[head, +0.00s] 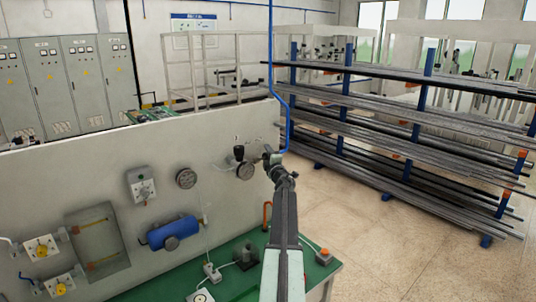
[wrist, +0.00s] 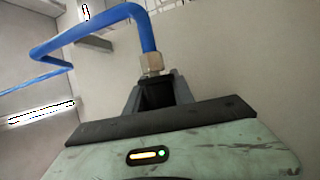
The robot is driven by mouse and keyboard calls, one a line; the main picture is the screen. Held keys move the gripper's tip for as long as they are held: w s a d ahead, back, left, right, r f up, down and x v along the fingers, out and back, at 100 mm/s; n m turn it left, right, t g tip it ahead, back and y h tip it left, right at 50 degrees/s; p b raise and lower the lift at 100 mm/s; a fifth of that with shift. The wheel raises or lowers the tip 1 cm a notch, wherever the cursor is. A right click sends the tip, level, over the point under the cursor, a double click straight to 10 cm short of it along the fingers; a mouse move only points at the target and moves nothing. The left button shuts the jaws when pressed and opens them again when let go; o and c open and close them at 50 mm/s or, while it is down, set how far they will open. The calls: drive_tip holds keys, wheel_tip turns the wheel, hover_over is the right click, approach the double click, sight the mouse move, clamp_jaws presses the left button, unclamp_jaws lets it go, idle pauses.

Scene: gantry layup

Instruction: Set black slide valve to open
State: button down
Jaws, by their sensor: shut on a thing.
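My gripper (head: 274,160) is at the right end of the grey panel, where a blue hose (head: 288,132) comes down to it. In the wrist view, the blue hose (wrist: 145,28) ends in a pale brass-like fitting (wrist: 152,64). Below this fitting, a black part (wrist: 157,94), which looks like the black slide valve, sits between the grey jaws. My gripper is shut on it. The jaws hide most of the black part, so I cannot tell its slide position. A marking near it is too small to read.
The grey panel (head: 100,172) carries a black-topped fitting (head: 239,153), a round flange (head: 186,179), a blue cylinder (head: 174,232) and yellow-knobbed valves (head: 42,250). A green bench (head: 316,270) lies below. A pipe rack (head: 420,100) stands right, with open floor (head: 390,250) before it.

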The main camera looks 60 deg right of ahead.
sight(263, 157)
drive_tip(key=shift+a, duration=0.1)
drive_tip(key=shift+w+a+f, duration=0.1)
drive_tip(key=shift+w+a, duration=0.15)
drive_tip(key=shift+a, duration=0.5)
drive_tip(key=shift+w+a, duration=0.2)
drive_tip(key=shift+a, duration=0.55)
drive_tip(key=c, duration=1.1)
unclamp_jaws()
drive_tip(key=shift+a, duration=0.1)
drive_tip(key=b+v, duration=0.1)
drive_tip(key=v, duration=0.6)
drive_tip(key=shift+s+a, duration=0.2)
